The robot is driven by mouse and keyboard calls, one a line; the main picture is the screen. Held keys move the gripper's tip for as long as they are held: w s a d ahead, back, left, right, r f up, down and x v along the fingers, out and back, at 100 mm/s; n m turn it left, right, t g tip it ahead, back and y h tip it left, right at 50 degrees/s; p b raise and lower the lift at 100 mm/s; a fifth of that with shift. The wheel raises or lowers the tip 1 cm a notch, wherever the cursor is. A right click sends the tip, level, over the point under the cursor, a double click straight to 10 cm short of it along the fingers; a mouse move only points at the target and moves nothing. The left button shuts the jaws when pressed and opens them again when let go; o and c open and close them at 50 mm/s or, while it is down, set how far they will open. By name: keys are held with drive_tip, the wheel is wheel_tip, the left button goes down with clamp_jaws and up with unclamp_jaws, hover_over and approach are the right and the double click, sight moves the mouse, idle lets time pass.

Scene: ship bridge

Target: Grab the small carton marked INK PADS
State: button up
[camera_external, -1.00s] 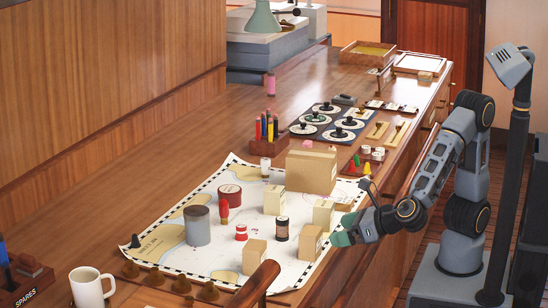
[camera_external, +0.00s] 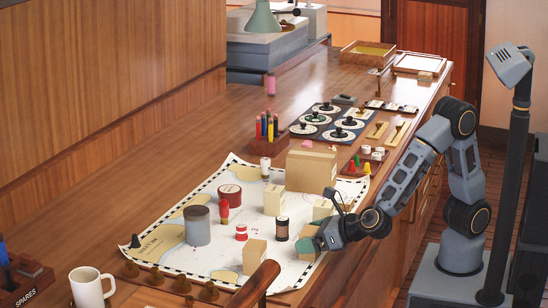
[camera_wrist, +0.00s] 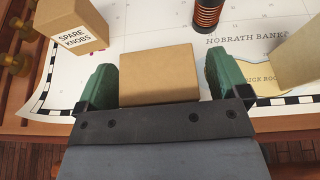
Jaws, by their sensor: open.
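A small plain tan carton (camera_wrist: 158,75) sits between the fingers of my open gripper (camera_wrist: 160,88) in the wrist view. A green pad stands on each side of it, with a narrow gap at each. No marking shows on the faces I see, so I cannot read whether it says INK PADS. In the external view this carton (camera_external: 306,246) is on the chart near its right edge, partly hidden by my gripper (camera_external: 319,236). Another carton (camera_wrist: 70,25), marked SPARE KNOBS, stands to the left in the wrist view.
A pale carton (camera_wrist: 300,55) stands close to the right finger in the wrist view. A dark spool with orange bands (camera_wrist: 208,14) is beyond. The chart (camera_external: 225,262) also bears a grey canister (camera_external: 197,226) and a large box (camera_external: 311,171).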

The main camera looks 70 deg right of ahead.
drive_tip(key=c, duration=1)
drive_tip(key=shift+r, duration=0.1)
drive_tip(key=shift+c, duration=0.2)
